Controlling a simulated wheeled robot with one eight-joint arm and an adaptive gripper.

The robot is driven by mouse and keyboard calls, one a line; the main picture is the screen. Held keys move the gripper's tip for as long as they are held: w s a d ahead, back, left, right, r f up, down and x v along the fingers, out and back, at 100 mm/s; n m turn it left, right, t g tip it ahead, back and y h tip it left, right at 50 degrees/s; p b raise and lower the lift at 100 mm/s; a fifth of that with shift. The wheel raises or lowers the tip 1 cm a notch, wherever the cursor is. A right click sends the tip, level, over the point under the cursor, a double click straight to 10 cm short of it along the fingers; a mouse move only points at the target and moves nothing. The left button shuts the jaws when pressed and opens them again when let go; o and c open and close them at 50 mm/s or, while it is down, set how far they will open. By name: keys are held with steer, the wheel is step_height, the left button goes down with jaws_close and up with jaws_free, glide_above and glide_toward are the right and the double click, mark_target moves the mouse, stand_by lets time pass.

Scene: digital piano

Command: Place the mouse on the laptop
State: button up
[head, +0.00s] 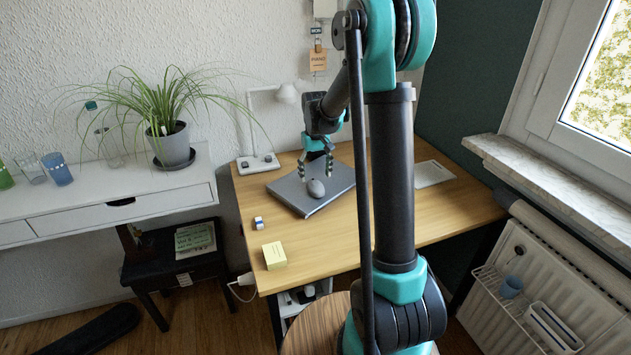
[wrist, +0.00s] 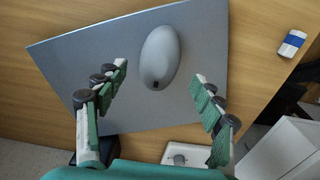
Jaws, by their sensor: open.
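The grey oval mouse (head: 316,188) rests on top of the closed grey laptop (head: 290,192), near its front edge in the head view. In the wrist view the mouse (wrist: 160,57) lies on the laptop lid (wrist: 75,60), beyond and between my fingertips. My gripper (head: 316,168) is over the laptop beside the mouse, with its fingers spread wide and nothing between the pads. In the wrist view my gripper (wrist: 161,78) shows a clear gap on both sides of the mouse, and neither finger appears to touch it.
The wooden desk (head: 340,245) has free room in front of the laptop. A blue-and-white eraser (head: 259,223) and a yellow block (head: 274,256) lie at its left. A white lamp (head: 262,160) stands behind the laptop, and a pale flat pad (head: 432,173) lies to the right.

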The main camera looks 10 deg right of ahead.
mark_target(316, 183)
step_height(316, 183, up, 8)
steer(key=f, duration=0.1)
steer(key=s+d+f+t, duration=0.1)
steer(key=s+f, duration=0.2)
steer(key=s, duration=0.6)
steer(key=s+d+f+m+t, duration=0.1)
steer(key=s+d+f, duration=0.1)
steer(key=s, duration=0.7)
steer(key=s+d+f+m+t, duration=0.1)
steer(key=s+d+f+t, duration=0.1)
steer(key=s, duration=0.8)
steer(key=shift+s+d+f, duration=0.1)
steer(key=shift+d+f, duration=0.1)
steer(key=shift+f, duration=0.6)
steer(key=shift+s+f, duration=0.3)
steer(key=shift+s, duration=0.15)
